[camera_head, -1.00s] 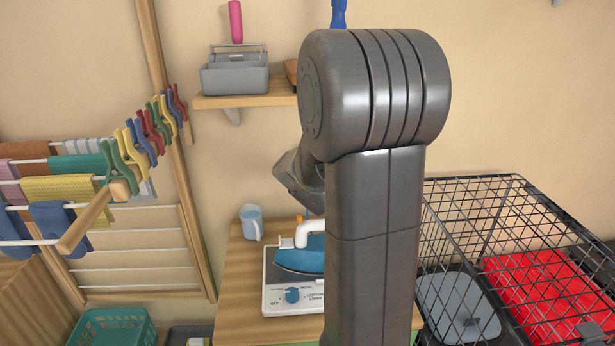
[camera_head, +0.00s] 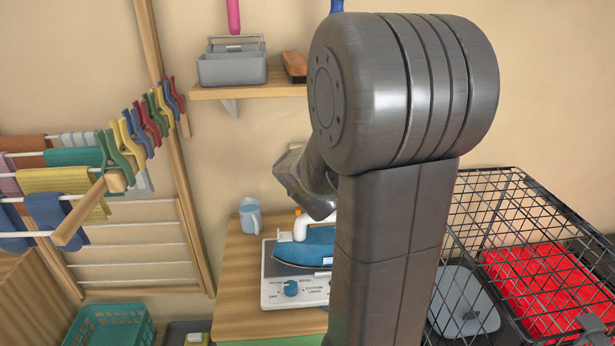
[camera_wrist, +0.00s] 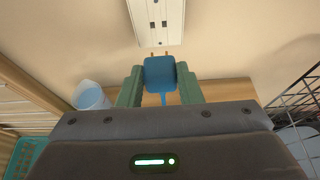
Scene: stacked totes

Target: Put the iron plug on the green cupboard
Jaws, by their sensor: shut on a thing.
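In the wrist view the iron plug (camera_wrist: 160,74) is a blue block with two metal prongs and a blue cord below. My gripper (camera_wrist: 161,86) is shut on it, with a green finger on each side. The prongs point toward a white wall socket plate (camera_wrist: 156,22), and a strip of wall shows between them. The green cupboard (camera_head: 272,341) has a wooden top; only a sliver of its green front shows in the head view. A blue iron (camera_head: 307,247) rests on a white control base on that top. My arm hides my gripper and the plug in the head view.
A light blue mug (camera_head: 250,219) stands at the back left of the cupboard top. A black wire crate (camera_head: 500,200) is at the right, a drying rack (camera_head: 135,243) at the left. A wall shelf (camera_head: 243,91) holds a grey caddy. The cupboard top's left part is bare.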

